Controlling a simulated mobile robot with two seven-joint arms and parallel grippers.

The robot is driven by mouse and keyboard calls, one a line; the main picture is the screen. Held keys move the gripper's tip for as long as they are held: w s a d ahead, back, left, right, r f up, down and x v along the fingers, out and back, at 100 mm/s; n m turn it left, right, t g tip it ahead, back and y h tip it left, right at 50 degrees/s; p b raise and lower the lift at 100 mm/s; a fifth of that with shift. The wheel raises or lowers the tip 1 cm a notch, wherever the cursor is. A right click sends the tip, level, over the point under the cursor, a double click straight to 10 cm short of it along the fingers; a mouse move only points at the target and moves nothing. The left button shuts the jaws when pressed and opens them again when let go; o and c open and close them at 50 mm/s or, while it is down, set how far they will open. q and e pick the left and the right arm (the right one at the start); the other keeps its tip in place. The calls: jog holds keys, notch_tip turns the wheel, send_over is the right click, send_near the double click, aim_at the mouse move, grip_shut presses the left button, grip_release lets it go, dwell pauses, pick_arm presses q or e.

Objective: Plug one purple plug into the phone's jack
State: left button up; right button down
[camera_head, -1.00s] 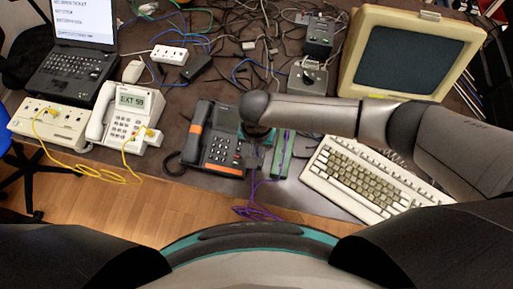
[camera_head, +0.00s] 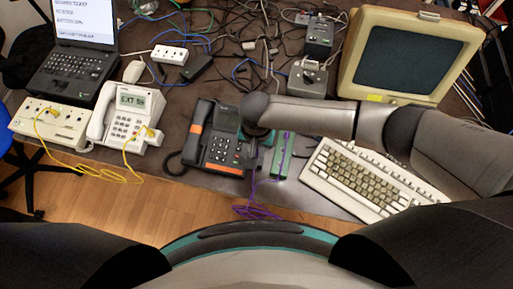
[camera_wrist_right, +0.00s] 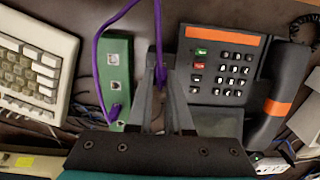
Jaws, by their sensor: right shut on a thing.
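The dark phone with orange trim (camera_head: 222,151) lies at the desk's front, left of my right gripper (camera_head: 254,164). The right wrist view shows its keypad side (camera_wrist_right: 226,68); its jack is not visible. My right gripper (camera_wrist_right: 159,85) is shut on a purple plug (camera_wrist_right: 160,76), its purple cable running up between the fingers. The held plug is beside the phone's edge; I cannot tell whether it touches the jack. A second purple plug (camera_wrist_right: 115,112) sits at the green box (camera_wrist_right: 117,75), which also shows in the head view (camera_head: 283,156). My left gripper is out of view.
A cream keyboard (camera_head: 365,178) lies right of the green box, with a beige monitor (camera_head: 408,55) behind it. A white phone (camera_head: 126,123) with yellow cables stands left. Loose cables and small boxes crowd the desk's back. Purple cable (camera_head: 255,211) hangs over the front edge.

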jog(key=shift+f, duration=0.8)
dwell(0.9)
jog(key=c, duration=0.8)
grip_release()
jog(key=shift+o, duration=0.2)
jog(key=shift+r, duration=0.1)
notch_tip(320, 180, up, 15)
jog(key=p, duration=0.3)
